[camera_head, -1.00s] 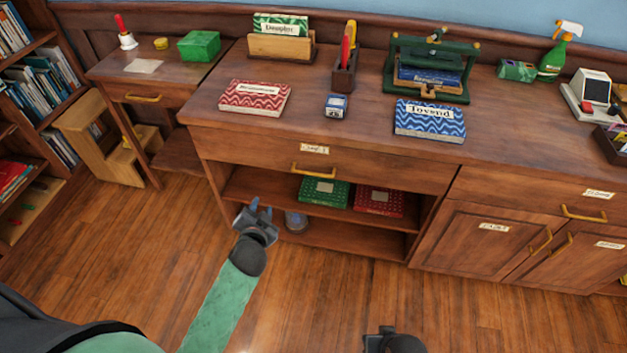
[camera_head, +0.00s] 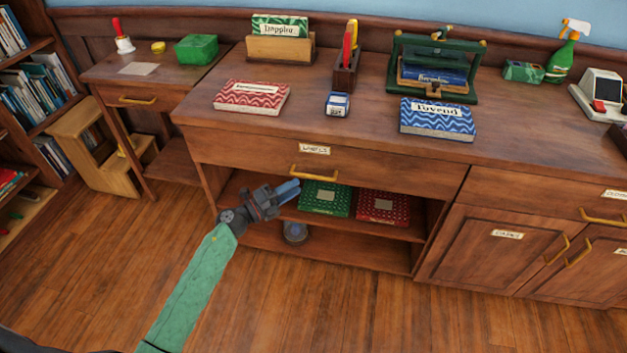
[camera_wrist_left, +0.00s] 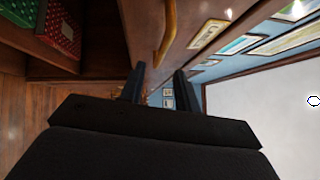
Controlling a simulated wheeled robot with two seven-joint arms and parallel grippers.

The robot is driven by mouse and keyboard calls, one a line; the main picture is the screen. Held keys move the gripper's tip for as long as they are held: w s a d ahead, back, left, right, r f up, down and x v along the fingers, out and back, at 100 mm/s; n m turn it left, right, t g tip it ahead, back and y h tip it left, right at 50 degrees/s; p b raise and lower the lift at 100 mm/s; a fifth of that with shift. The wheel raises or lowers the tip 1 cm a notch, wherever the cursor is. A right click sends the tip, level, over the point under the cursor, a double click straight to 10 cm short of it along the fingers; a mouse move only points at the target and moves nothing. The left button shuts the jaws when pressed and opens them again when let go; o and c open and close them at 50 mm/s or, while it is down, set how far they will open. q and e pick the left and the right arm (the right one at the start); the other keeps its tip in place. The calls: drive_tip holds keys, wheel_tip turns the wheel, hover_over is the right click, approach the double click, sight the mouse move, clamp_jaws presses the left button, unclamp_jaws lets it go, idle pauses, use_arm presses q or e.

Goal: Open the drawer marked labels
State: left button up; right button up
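The wide drawer (camera_head: 400,172) under the desk top carries a small label plate (camera_head: 314,149) that seems to read "LABELS". Its brass handle (camera_head: 314,174) is below the plate, and the drawer front looks shut. My left gripper (camera_head: 287,190) is in front of the open shelf, a little left of and below the handle, not touching it. In the left wrist view its two dark fingers (camera_wrist_left: 158,84) stand apart with nothing between them. The brass handle (camera_wrist_left: 167,30) shows just beyond the fingertips there. My right gripper is not in view.
A green box (camera_head: 325,198) and a red box (camera_head: 383,206) lie on the shelf below the drawer. Books, a pen holder and a green press (camera_head: 433,68) stand on the desk top. A cabinet (camera_head: 505,245) is at right. The floor in front is clear.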

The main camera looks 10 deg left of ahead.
sight(314, 177)
use_arm(q)
drive_tip(key=shift+p+x, duration=0.35)
drive_tip(key=shift+x, duration=3.5)
drive_tip(key=shift+c, duration=0.2)
clamp_jaws()
